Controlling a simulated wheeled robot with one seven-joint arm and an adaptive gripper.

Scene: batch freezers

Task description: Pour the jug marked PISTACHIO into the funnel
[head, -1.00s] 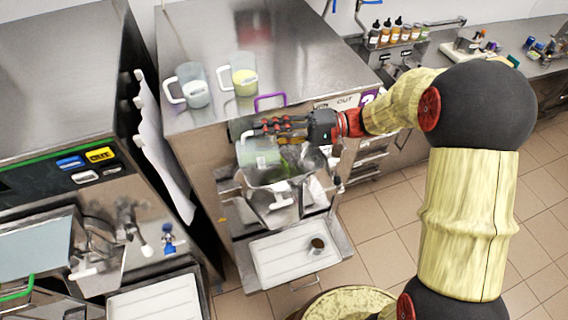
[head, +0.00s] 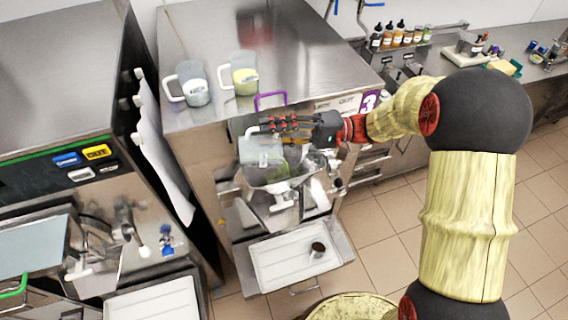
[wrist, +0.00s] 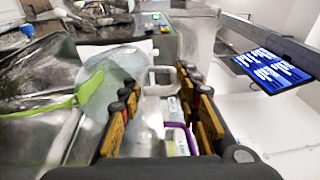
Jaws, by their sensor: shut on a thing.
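The clear jug (head: 261,150) with green contents is tipped over the steel funnel (head: 257,184) on the front of the machine. My gripper (head: 268,126) is shut on the jug's white handle, just above the funnel. In the wrist view, the gripper's fingers (wrist: 162,112) are either side of the handle (wrist: 160,82), and the jug (wrist: 112,88) lies beyond them. A green band (wrist: 45,107) runs from the jug's mouth across the steel to the left. No label on the held jug can be read, and the funnel's inside is partly hidden by the jug.
A purple handle (head: 270,100) sits close by the gripper.

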